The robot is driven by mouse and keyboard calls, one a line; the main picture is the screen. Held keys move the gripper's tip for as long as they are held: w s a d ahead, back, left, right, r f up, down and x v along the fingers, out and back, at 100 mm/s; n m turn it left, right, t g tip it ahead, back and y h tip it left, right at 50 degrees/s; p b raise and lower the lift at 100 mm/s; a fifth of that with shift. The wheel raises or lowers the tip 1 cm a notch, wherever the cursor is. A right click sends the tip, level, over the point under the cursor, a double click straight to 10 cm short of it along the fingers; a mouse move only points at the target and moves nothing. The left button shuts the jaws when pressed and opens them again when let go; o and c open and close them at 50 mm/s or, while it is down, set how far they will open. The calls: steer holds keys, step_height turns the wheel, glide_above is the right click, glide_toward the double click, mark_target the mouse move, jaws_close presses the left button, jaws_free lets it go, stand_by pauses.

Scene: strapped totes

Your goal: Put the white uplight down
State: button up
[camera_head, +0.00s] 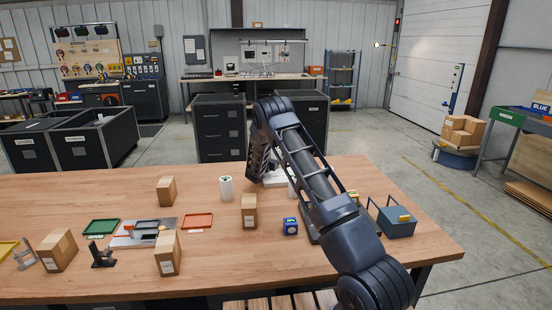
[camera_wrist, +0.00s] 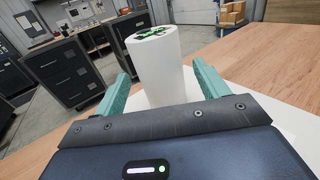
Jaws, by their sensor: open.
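The white uplight (camera_wrist: 158,72) is a plain white cylinder with a green-and-black pattern on its top. In the wrist view it stands on a pale white surface (camera_wrist: 294,122) over the wooden table. My gripper (camera_wrist: 161,80) is open, with one teal finger on each side of the uplight's lower part and a small gap showing on both sides. In the head view my arm hides most of this spot; only part of a white flat thing (camera_head: 275,178) shows beside my gripper (camera_head: 258,176).
On the table (camera_head: 330,262), another white cylinder (camera_head: 226,188) stands left of my gripper, with a cardboard box (camera_head: 249,211) in front. Trays and boxes fill the left.

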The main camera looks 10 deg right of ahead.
steer(key=v, duration=0.8)
steer(key=shift+s+a, duration=0.15)
steer(key=shift+s, duration=0.1)
steer(key=s+d+r+m+g, duration=0.6)
steer(key=s+d+r+m, duration=0.3)
steer(key=s+d+r, duration=0.3)
steer(key=s+d+r+m+g, duration=0.5)
steer(key=s+d+r+m, duration=0.5)
steer(key=s, duration=0.5)
steer(key=s+r+m+g+y, duration=0.1)
steer(key=s+r+m+y, duration=0.1)
steer(key=s, duration=0.7)
steer(key=s+r+m+g+y, duration=0.1)
steer(key=s+r+m+y, duration=0.15)
steer(key=s, duration=0.65)
steer(key=s+a+m+t+y, duration=0.1)
steer(key=s+a+m+y, duration=0.1)
steer(key=s, duration=0.6)
steer(key=s+a+m+t+y, duration=0.1)
steer(key=s+a+m+y, duration=0.2)
steer(key=s, duration=0.5)
steer(key=shift+s+a+r+m+t, duration=0.15)
steer(key=shift+s+a+m+t, duration=0.15)
steer(key=shift+a, duration=0.5)
steer(key=shift+o, duration=0.5)
steer(key=shift+w+d+y, duration=0.1)
steer(key=shift+y, duration=0.15)
